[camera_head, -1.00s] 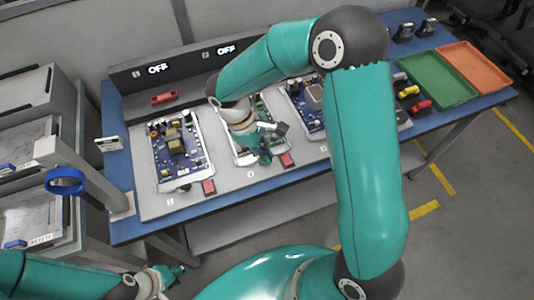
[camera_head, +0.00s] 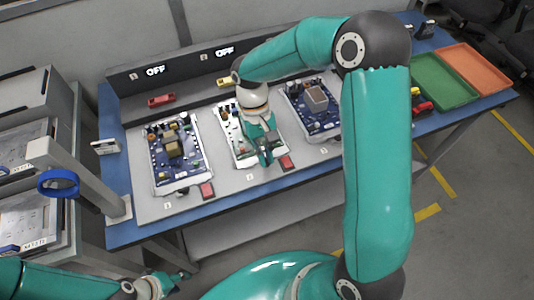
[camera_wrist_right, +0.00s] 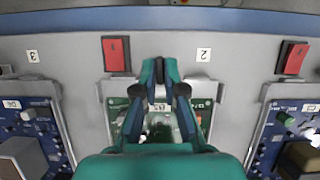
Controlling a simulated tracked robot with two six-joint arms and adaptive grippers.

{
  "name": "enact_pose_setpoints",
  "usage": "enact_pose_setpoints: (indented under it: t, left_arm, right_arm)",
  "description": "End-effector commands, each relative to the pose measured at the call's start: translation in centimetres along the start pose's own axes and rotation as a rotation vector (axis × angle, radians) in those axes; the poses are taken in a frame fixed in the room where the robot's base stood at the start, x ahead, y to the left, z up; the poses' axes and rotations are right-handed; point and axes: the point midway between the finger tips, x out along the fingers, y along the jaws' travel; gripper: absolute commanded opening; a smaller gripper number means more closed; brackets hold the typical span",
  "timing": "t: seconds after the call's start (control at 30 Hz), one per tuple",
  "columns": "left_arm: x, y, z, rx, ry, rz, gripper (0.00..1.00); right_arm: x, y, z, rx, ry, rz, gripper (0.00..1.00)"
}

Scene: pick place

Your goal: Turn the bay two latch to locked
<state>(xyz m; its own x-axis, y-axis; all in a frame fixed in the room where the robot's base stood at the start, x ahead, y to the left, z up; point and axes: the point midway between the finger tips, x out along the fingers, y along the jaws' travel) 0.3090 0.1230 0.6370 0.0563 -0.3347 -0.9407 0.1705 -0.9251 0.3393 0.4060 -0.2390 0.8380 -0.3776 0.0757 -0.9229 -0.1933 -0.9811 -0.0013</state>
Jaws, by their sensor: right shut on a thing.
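Bay two is the middle bay, with a white-framed green board (camera_head: 236,140) and a "2" label (camera_wrist_right: 203,54) on the grey panel in front. My right gripper (camera_head: 267,160) points down at the front edge of that board. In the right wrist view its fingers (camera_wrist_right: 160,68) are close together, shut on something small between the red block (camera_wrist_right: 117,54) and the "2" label. The bay two latch itself is hidden by the fingers, so its angle cannot be seen. My left gripper (camera_head: 165,283) is low at the bottom left, away from the bench; its jaws are unclear.
Bay one's blue board (camera_head: 178,160) lies to the left and bay three's blue board (camera_head: 312,110) to the right. "OFF" signs (camera_head: 155,71) show on the back panel. Green (camera_head: 445,80) and orange (camera_head: 475,67) trays sit at the right. A post with a blue ring (camera_head: 58,183) stands left.

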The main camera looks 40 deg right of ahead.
Motion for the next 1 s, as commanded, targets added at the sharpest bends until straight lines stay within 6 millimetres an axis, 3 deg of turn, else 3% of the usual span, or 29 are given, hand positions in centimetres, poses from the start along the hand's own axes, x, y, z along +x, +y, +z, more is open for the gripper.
enact_pose_setpoints:
  t: [0.63,0.67,0.8,1.0]
  left_arm:
    - [0.06,-0.02,0.0,0.0,0.0,0.0,0.4]
    - [0.06,-0.02,0.0,0.0,0.0,0.0,0.4]
    - [0.06,-0.02,0.0,0.0,0.0,0.0,0.4]
    - [0.07,-0.03,0.0,0.0,0.0,0.0,0.4]
  right_arm:
    - [-0.36,0.09,-0.34,0.057,0.017,-0.025,0.0]
    - [-0.36,0.09,-0.34,0.057,0.017,-0.024,0.13]
    - [-0.27,0.09,-0.25,0.055,0.012,-0.023,0.34]
    - [-0.16,0.07,-0.15,0.054,0.007,-0.022,0.34]
